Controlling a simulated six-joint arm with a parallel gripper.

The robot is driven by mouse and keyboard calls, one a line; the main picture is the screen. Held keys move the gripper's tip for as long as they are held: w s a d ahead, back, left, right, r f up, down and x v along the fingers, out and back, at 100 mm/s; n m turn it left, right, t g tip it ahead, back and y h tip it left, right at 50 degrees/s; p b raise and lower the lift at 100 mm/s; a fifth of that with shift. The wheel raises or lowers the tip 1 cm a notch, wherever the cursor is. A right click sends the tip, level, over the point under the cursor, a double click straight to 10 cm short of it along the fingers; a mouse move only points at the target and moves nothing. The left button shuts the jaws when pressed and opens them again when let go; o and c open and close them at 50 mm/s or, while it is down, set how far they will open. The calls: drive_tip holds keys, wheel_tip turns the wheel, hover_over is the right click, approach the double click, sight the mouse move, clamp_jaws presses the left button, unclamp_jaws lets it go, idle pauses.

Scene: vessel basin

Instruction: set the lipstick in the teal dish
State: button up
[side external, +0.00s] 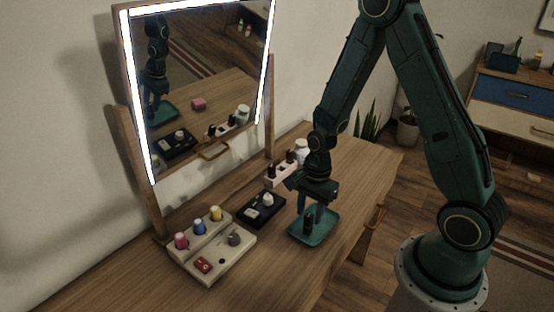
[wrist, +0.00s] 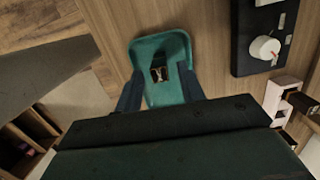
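The teal dish (side external: 325,227) stands on the wooden table below my gripper; it also shows in the wrist view (wrist: 170,42). The lipstick (side external: 308,224), a small dark tube, appears to stand upright inside the dish. In the wrist view the lipstick (wrist: 158,74) shows a dark end with a paler metallic part. My gripper (side external: 309,204) points down over the dish. Its two fingers (wrist: 160,92) are spread, with a gap on both sides of the lipstick. The side view partly hides where the lipstick meets the dish floor.
A black tray (side external: 254,218) with a white knob-like item lies left of the dish. A pink holder (side external: 274,178) with dark tubes and a white jar (side external: 302,148) stand behind. A cream box (side external: 222,262) with coloured bottles is at front left. A lit mirror (side external: 200,85) rises at the back.

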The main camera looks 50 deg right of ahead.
wheel_tip(320, 180, up, 10)
drive_tip(key=d, duration=0.1)
idle(0.5)
idle(0.5)
drive_tip(key=s+a+r+n+t, duration=0.2)
drive_tip(key=s+r+n, duration=0.5)
drive_tip(key=r+n, duration=0.2)
drive_tip(key=s+a+r+n+t+h, duration=0.1)
drive_tip(key=s+a+r+n+t, duration=0.2)
drive_tip(key=s+r+n, duration=0.4)
wheel_tip(320, 180, up, 3)
drive_tip(key=n, duration=0.2)
drive_tip(key=shift+s+a+n+t, duration=0.15)
drive_tip(key=shift+s+n+t, duration=0.05)
drive_tip(key=shift+n+t, duration=0.1)
